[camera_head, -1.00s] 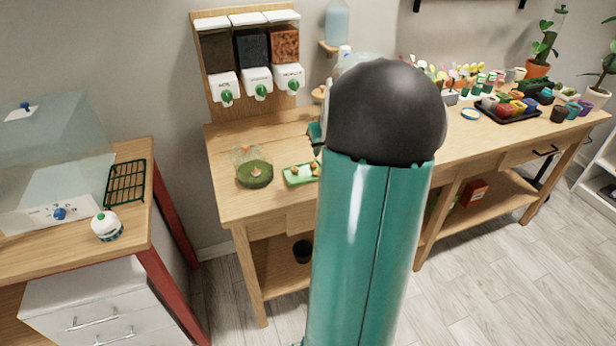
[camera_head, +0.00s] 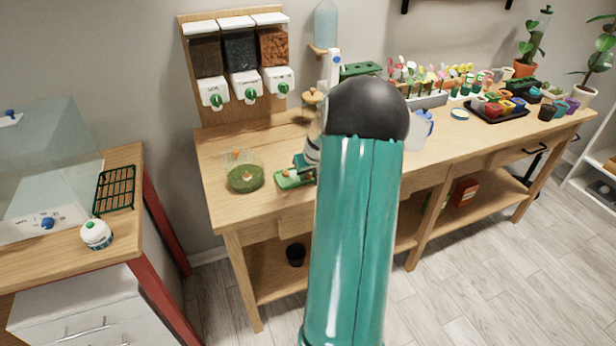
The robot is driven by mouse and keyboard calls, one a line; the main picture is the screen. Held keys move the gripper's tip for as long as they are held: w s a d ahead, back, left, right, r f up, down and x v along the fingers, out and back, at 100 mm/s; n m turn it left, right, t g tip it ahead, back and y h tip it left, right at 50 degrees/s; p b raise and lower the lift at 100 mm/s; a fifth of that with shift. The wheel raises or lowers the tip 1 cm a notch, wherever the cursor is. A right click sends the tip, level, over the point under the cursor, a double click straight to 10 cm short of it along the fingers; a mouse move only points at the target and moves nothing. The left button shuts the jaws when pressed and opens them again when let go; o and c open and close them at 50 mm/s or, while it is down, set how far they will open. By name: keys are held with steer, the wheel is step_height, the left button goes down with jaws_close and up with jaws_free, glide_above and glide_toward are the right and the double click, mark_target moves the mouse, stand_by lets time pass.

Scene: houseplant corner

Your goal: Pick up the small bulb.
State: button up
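A small green tray (camera_head: 284,184) lies on the wooden bench, left of my arm. A small tan-orange bulb (camera_head: 292,174) shows on it, but it is too small to make out its shape clearly. My gripper (camera_head: 302,168) is low over the right part of the tray, very close to the bulb. My own arm covers most of the gripper and the tray's right end. I cannot tell whether the fingers touch the bulb or how far apart they are.
A clear container with a green base (camera_head: 245,180) stands just left of the tray. Dispensers (camera_head: 246,85) stand behind. Flowers and a black tray of coloured pots (camera_head: 500,108) occupy the bench's right side. The front left of the bench top (camera_head: 240,212) is bare.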

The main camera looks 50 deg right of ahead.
mark_target(309, 177)
jaws_close()
steer(key=shift+r, duration=0.1)
stand_by(0.3)
steer(key=shift+r, duration=0.4)
step_height(309, 177, up, 2)
steer(key=shift+d+r, duration=0.1)
steer(key=s+a+r, duration=0.7)
steer(key=s+r, duration=0.3)
steer(key=s, duration=0.1)
steer(key=shift+s+a, duration=0.4)
